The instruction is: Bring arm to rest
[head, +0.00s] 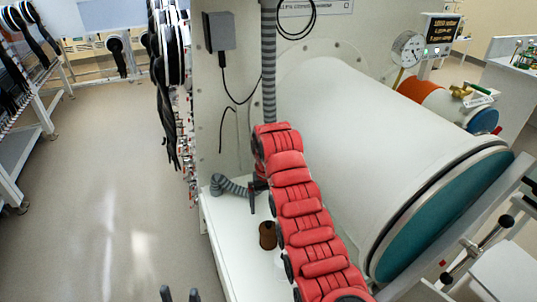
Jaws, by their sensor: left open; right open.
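Two dark fingertips of my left gripper (179,294) show at the bottom edge, left of the white shelf. They are apart with nothing between them. My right arm, in red padded segments, rises from the bottom right across the shelf, in front of the big white cylinder. Its far end bends down, and my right gripper (257,189) is a small dark shape there, above the shelf. It is open, and I see nothing held in it. Its fingers are partly hidden by the arm.
A white chamber (370,140) with a teal door (440,215) fills the right. A brown cylinder (267,236) stands on the white shelf (235,240) beside my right arm. A grey hose (230,187) lies behind it. Black gloves (165,120) hang at upper left. The floor (90,190) on the left is clear.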

